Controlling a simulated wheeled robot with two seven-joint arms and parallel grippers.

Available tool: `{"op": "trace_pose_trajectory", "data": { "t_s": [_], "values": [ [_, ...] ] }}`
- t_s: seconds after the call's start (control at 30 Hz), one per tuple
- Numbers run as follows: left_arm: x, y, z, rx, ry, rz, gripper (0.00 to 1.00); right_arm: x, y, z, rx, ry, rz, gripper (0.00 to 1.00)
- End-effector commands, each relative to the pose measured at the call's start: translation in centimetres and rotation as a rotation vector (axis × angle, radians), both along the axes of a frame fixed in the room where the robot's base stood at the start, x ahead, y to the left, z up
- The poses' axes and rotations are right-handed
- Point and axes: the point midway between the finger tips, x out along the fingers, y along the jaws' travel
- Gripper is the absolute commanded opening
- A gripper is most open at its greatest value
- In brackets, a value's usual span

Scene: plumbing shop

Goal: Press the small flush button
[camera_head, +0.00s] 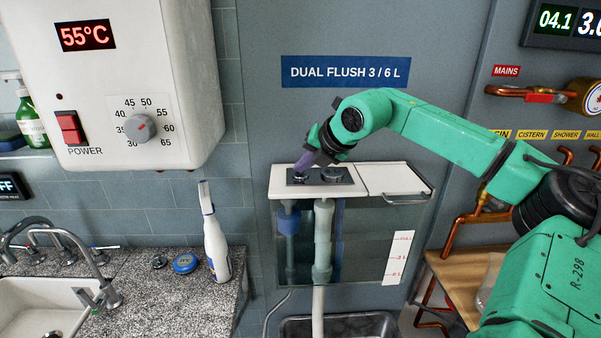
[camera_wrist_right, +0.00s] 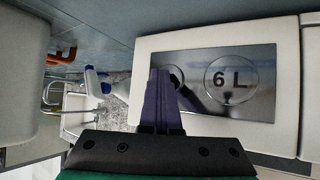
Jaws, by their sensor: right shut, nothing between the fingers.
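The dark flush plate (camera_head: 346,181) is set in the white lid of the cistern under the "DUAL FLUSH 3 / 6 L" sign. Its large button (camera_head: 332,174), marked "6 L" in the right wrist view (camera_wrist_right: 230,80), is in clear sight. The small flush button (camera_wrist_right: 178,79) is mostly hidden behind my fingers. My right gripper (camera_head: 301,166) is shut and empty, its purple fingers pointing down over the left end of the plate. In the right wrist view the fingertips (camera_wrist_right: 160,74) overlap the small button. I cannot tell whether they touch it. My left gripper is out of view.
The white cistern lid (camera_head: 375,170) continues right of the plate above a glass-fronted tank. A white spray bottle (camera_head: 215,245) stands on the granite counter (camera_head: 150,300) at left. A white heater (camera_head: 120,80) hangs above. Copper pipes (camera_head: 455,235) run at right.

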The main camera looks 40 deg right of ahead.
Motion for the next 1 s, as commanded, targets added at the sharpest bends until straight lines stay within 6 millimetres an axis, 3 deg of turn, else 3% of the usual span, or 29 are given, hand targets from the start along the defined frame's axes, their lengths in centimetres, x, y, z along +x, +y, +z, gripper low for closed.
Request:
{"op": "trace_pose_trajectory", "data": {
  "t_s": [0.2,0.47,1.0],
  "values": [
    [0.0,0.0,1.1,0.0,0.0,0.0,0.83,0.0,0.0,1.1,0.0,0.003,0.0,0.0],
    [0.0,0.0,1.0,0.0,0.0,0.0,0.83,0.0,0.0,1.1,0.0,0.001,0.0,0.0],
    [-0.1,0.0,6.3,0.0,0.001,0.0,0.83,0.0,0.0,7.3,-0.001,0.001,0.001,0.0]
  ]
}}
